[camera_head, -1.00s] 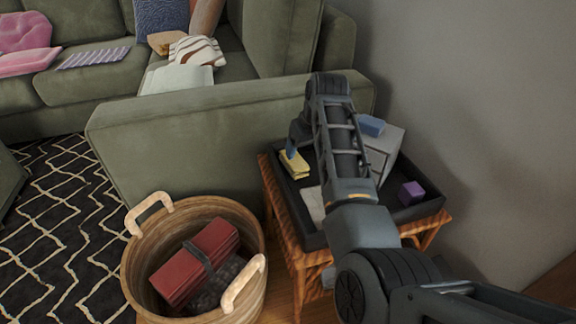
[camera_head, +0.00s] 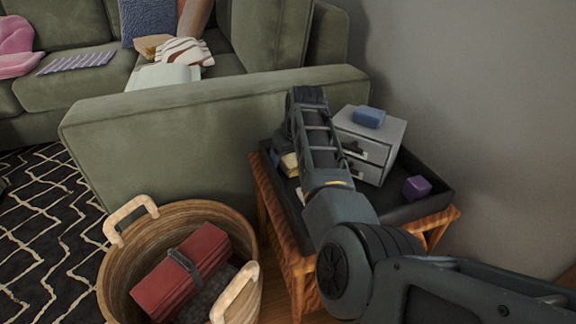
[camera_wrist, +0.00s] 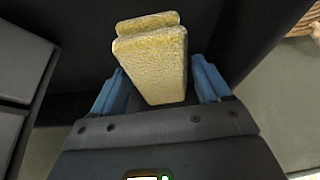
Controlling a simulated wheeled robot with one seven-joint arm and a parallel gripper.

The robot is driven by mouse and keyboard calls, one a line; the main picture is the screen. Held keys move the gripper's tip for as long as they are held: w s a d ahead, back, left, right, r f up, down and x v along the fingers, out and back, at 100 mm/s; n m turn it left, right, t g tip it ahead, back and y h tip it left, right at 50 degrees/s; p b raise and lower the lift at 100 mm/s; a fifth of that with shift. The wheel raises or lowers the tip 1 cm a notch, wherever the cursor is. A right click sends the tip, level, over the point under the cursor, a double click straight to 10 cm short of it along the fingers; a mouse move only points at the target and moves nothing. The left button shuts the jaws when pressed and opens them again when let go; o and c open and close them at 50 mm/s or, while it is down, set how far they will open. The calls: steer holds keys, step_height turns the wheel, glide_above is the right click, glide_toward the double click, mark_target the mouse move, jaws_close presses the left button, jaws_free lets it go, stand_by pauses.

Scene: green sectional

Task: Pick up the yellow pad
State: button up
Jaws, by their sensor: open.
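The yellow pad (camera_wrist: 155,62) looks like a rough-textured block with a second layer behind it. In the wrist view it stands between the two blue fingers of my gripper (camera_wrist: 163,85), which are open with a gap on each side of it. In the head view, part of the yellow pad (camera_head: 289,164) shows at the left end of the black tray (camera_head: 437,199), mostly hidden by my arm.
A grey drawer unit (camera_head: 387,131) with a blue block (camera_head: 369,117) on top stands in the tray, near a purple cube (camera_head: 416,188). The tray sits on a wooden side table (camera_head: 262,190). A wicker basket (camera_head: 110,275) is at left, below the sofa arm (camera_head: 200,125).

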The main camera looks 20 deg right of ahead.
mark_target(289, 156)
steer(key=shift+c, duration=0.3)
steer(key=c, duration=0.7)
steer(key=shift+o, duration=0.2)
steer(key=shift+s+r+p, duration=0.2)
steer(key=shift+r+p, duration=0.5)
steer(key=shift+p, duration=0.15)
step_height(289, 156, up, 6)
steer(key=p, duration=0.3)
steer(key=shift+r, duration=0.25)
steer(key=s+p, duration=0.6)
steer(key=s, duration=1.3)
steer(key=shift+s+f, duration=0.3)
steer(key=shift+f, duration=0.15)
